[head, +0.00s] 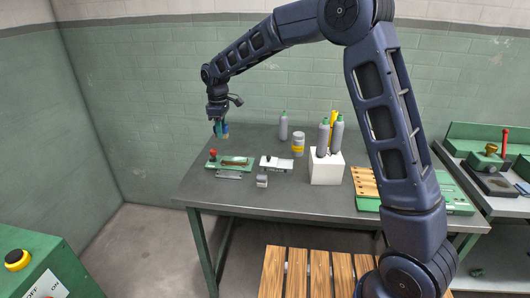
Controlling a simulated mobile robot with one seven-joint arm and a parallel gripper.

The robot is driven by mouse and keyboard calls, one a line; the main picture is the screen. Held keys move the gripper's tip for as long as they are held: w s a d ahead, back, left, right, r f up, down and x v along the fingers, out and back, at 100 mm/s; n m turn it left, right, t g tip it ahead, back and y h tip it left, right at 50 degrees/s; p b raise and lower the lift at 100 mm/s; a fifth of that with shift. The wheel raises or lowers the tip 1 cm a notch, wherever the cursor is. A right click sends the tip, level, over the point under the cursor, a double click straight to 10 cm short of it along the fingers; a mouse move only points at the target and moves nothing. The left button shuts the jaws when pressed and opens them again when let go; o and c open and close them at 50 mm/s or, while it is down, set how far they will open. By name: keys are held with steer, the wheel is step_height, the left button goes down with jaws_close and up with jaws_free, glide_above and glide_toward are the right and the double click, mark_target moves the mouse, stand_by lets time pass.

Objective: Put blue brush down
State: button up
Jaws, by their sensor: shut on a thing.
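My gripper (219,127) hangs pointing down above the back left corner of the grey table. The grey table (245,195) stands against the green brick wall.
Below the gripper are a green fixture with a red knob (213,162) and a white block device (275,164). Grey bottles (283,126), a yellow-banded can (298,144) and a white box (325,172) holding bottles stand further right. The table's front left is clear.

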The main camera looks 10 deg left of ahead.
steer(key=w+d, duration=0.8)
steer(key=w, duration=0.4)
glide_above(275, 152)
step_height(275, 152, down, 20)
steer(key=shift+s+d+r, duration=0.1)
steer(key=shift+s, duration=0.05)
steer(key=shift+f, duration=0.25)
steer(key=o, duration=0.9)
steer(key=shift+o, duration=0.3)
steer(key=shift+r, duration=0.1)
